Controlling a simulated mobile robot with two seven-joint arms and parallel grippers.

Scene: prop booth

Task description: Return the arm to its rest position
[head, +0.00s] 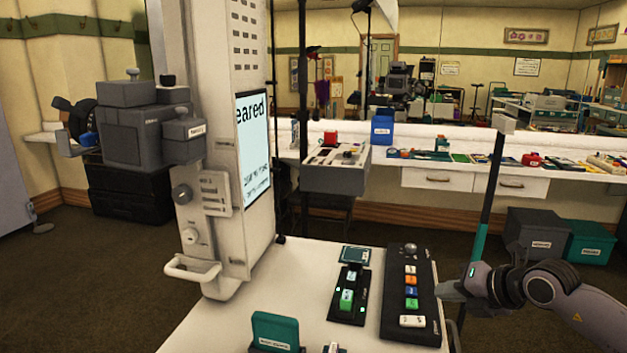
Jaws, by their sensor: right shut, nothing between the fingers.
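My right gripper (450,290) is shut and empty. It is just past the right edge of the white table (300,270), close beside a long black button panel (410,335); I cannot tell whether it touches the panel. My right arm (560,290) comes in from the lower right, bent, with its wrist level with the panel. My left gripper and arm are not in view.
A small black panel with a green button (347,298) and a dark green block (275,330) stand on the table. A white cabinet with a screen (254,150) rises at left. A thin pole (487,200) stands behind my wrist. Bins (590,243) sit at right.

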